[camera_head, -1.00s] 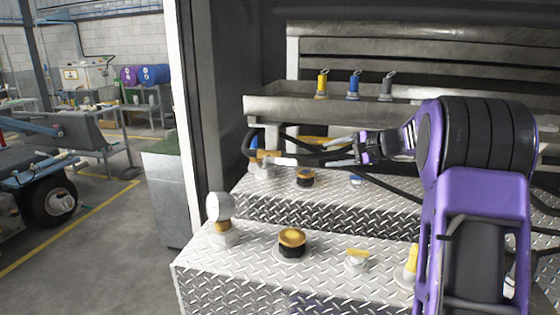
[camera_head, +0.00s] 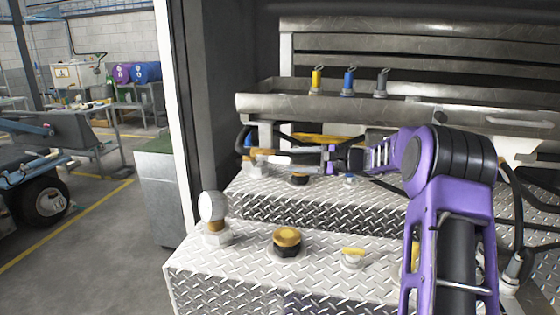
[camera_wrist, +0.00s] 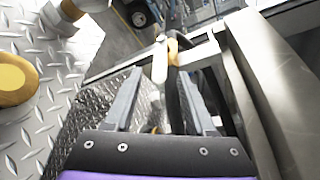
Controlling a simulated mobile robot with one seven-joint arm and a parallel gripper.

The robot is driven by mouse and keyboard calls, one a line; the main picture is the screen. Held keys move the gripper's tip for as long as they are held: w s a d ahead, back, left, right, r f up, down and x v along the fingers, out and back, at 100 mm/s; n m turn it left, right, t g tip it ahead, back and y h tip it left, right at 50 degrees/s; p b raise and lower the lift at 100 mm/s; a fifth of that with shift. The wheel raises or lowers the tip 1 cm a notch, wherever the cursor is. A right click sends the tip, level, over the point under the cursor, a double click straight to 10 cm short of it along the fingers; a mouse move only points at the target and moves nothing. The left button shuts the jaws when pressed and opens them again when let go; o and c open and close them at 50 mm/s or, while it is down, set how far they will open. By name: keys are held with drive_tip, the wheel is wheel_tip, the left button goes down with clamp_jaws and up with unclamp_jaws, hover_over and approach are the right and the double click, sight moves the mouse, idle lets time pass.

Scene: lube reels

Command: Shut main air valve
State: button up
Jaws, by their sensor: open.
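A valve (camera_head: 252,166) stands at the back left of the rear tread-plate step, with a blue part above a yellowish body. A pale lever (camera_head: 290,160) sticks out from it to the right, towards my gripper (camera_head: 324,157). In the wrist view the lever (camera_wrist: 160,62) and the orange-yellow valve part (camera_wrist: 173,50) lie just beyond and between my fingertips (camera_wrist: 158,82). My gripper is open with nothing clearly held. Whether a finger touches the lever cannot be told. No label shows which valve is the main air valve.
A metal trough (camera_head: 400,108) with yellow, blue and grey nozzles runs behind. Dark hoses cross near my gripper. The cabinet's side wall is at the left.

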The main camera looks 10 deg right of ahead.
sight(288, 160)
drive_tip(key=x, duration=0.6)
drive_tip(key=shift+w+a, duration=0.15)
drive_tip(key=shift+w, duration=0.05)
drive_tip(key=shift+c, duration=0.2)
clamp_jaws()
idle(1.0)
